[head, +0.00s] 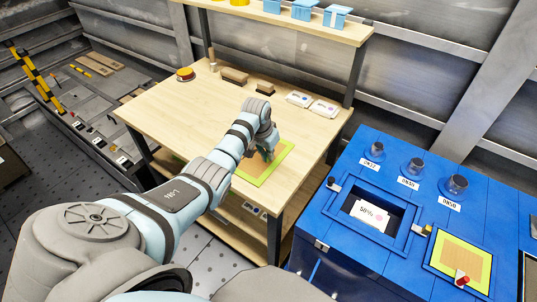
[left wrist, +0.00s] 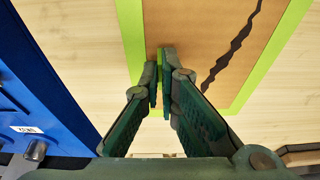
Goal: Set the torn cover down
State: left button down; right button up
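The torn cover (left wrist: 190,33) shows in the left wrist view as a flat brown panel with a dark jagged tear across it. It lies inside a lime-green border (left wrist: 131,32), flat on or very close over the wooden workbench (head: 185,118). The bordered patch (head: 281,157) is partly behind my left arm in the head view. My left gripper (left wrist: 160,82) is over the cover's near left part, fingers close together with a narrow gap. My right gripper is not in view.
A blue cabinet (head: 330,215) stands right of the bench, with a recess holding a white labelled box (head: 370,215) and another lime-bordered patch (head: 462,258). The bench's left part is clear.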

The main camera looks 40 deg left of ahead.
pick_arm(q)
jog(key=c, duration=1.8)
grip_release()
jog(key=shift+r, duration=0.1)
jog(key=p+v, duration=0.3)
jog(key=v, duration=0.9)
jog(key=shift+p, duration=0.35)
